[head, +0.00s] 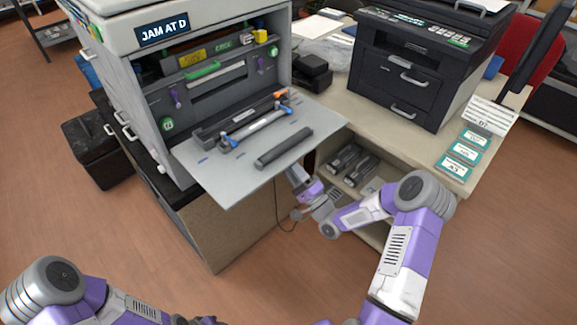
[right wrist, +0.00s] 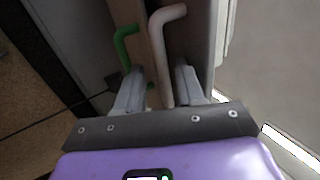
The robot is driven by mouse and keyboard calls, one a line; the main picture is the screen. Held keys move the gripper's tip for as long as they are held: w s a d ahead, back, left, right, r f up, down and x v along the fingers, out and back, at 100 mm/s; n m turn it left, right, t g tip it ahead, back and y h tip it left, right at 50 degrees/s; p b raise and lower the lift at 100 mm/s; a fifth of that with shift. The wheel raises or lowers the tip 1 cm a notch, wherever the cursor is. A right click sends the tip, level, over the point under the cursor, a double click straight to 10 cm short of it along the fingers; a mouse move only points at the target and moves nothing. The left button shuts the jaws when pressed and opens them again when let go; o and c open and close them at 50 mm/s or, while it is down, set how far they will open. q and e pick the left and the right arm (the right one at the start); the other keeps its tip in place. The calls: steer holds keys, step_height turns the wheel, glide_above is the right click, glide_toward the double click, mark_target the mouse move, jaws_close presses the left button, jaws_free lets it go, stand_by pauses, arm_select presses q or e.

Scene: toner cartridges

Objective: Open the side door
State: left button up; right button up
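The large grey printer (head: 150,75) with the display "JAM AT D" (head: 163,33) stands at left on a cabinet. Its front door (head: 235,165) is folded down flat like a shelf. Its right side is mostly hidden in the head view. My right gripper (head: 300,180) is low, beside the folded door's right edge, its tips hidden. In the right wrist view my right gripper (right wrist: 160,88) is open, with a pale bent handle (right wrist: 165,50) between its fingers. I cannot tell if they touch it. A green handle (right wrist: 125,45) lies left of it. My left arm is at lower left; its gripper is out of view.
Dark bars and a blue-ended bar (head: 258,127) lie on the folded door. A black printer (head: 405,65) stands on the desk at right. An open shelf below holds black cartridges (head: 345,158). A thin cable (head: 277,210) hangs near my right gripper.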

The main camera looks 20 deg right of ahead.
steer(key=p+v, duration=0.1)
steer(key=v, duration=0.6)
steer(key=shift+a, duration=0.1)
